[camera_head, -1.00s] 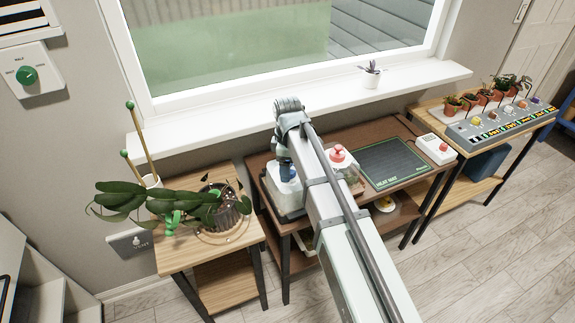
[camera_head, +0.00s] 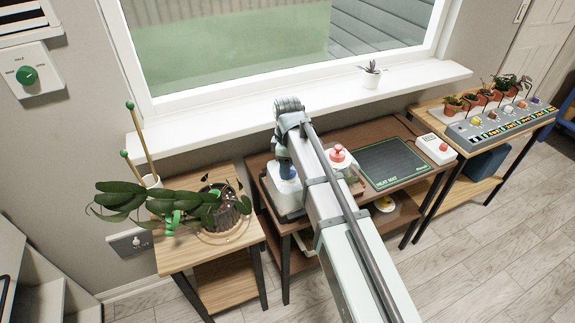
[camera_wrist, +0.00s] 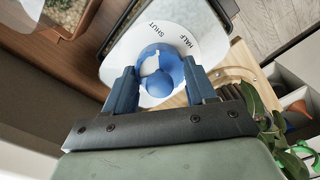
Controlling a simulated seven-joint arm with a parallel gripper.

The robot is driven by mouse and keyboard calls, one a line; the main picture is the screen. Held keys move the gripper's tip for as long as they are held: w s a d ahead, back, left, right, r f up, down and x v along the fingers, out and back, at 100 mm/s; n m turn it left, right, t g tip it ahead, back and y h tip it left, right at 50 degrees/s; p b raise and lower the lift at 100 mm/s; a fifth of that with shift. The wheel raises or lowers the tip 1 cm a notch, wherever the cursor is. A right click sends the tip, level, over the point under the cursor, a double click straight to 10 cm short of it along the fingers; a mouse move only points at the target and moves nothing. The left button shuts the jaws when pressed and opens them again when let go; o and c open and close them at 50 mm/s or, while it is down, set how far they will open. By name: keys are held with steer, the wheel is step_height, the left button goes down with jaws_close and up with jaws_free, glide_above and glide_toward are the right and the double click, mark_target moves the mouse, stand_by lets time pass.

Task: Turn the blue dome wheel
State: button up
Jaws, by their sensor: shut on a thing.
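The blue dome wheel (camera_wrist: 160,68) sits on a white rounded plate (camera_wrist: 203,38) marked SHUT and HALF in the wrist view. A pale patch shows on the wheel's left part. My gripper (camera_wrist: 161,76) is shut on the wheel, one blue finger on each side. In the head view my gripper (camera_head: 286,166) points down onto the white housing (camera_head: 284,196) at the left end of the brown table. There the fingers and arm mostly hide the wheel.
A potted plant (camera_head: 227,213) with broad leaves stands close by on the left wooden stand. A red-knobbed device (camera_head: 338,154) and a dark heat mat (camera_head: 394,163) lie to the right, beyond my arm. The white window sill (camera_head: 300,110) runs behind.

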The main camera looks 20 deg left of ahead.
steer(key=shift+m, duration=0.5)
steer(key=m, duration=1.3)
steer(key=shift+m, duration=0.3)
steer(key=m, duration=0.4)
steer(key=shift+d+m, duration=0.1)
steer(key=shift+m, duration=0.3)
steer(key=o, duration=1.1)
steer(key=shift+c, duration=0.2)
